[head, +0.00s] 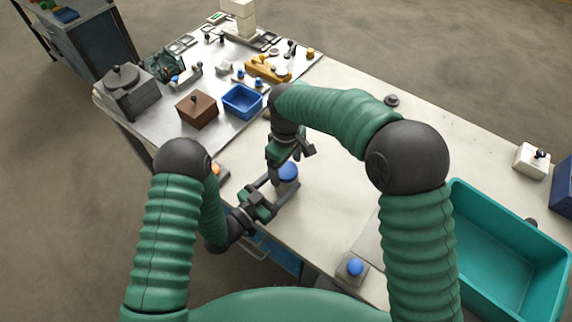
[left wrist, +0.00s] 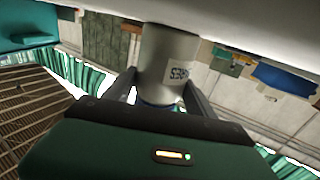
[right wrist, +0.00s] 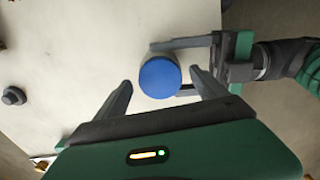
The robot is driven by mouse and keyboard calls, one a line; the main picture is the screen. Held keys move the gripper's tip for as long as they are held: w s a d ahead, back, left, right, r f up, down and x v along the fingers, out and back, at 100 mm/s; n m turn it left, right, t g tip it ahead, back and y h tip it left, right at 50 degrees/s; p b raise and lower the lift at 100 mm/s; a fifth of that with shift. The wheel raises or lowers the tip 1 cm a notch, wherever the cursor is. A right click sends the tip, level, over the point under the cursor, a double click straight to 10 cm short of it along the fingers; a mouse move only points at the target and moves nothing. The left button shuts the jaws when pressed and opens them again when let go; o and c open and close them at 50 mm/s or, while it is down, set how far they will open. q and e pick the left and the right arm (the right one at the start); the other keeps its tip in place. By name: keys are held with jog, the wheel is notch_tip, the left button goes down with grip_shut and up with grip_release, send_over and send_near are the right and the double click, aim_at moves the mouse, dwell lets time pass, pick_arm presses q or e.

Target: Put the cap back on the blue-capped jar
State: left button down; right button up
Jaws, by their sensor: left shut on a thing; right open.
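The jar (head: 288,184) stands upright on the pale table, with the blue cap (head: 288,171) on its top. Whether the cap is fully seated cannot be told. My left gripper (head: 280,188) is shut on the jar's body from the side. In the left wrist view the jar (left wrist: 166,58) is pale grey with a printed label, a finger on each side and a blue edge low down. My right gripper (head: 290,155) is open above the jar. In the right wrist view the blue cap (right wrist: 159,77) lies just beyond and between its parted fingers, apparently untouched.
A grey block with a blue knob (head: 355,267) sits near the front edge. A teal bin (head: 505,275) is at right. A blue tray (head: 242,101), brown box (head: 197,109) and small parts lie farther back. The table right of the jar is mostly clear.

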jog(key=shift+r, duration=0.15)
notch_tip(320, 180, up, 12)
jog(key=shift+f, duration=0.2)
pick_arm(q)
jog(key=shift+c, duration=1.1)
grip_release()
jog(key=b+v, duration=0.3)
jog(key=v, duration=1.4)
pick_arm(e)
notch_tip(320, 180, down, 3)
jog(key=shift+a+r, duration=0.1)
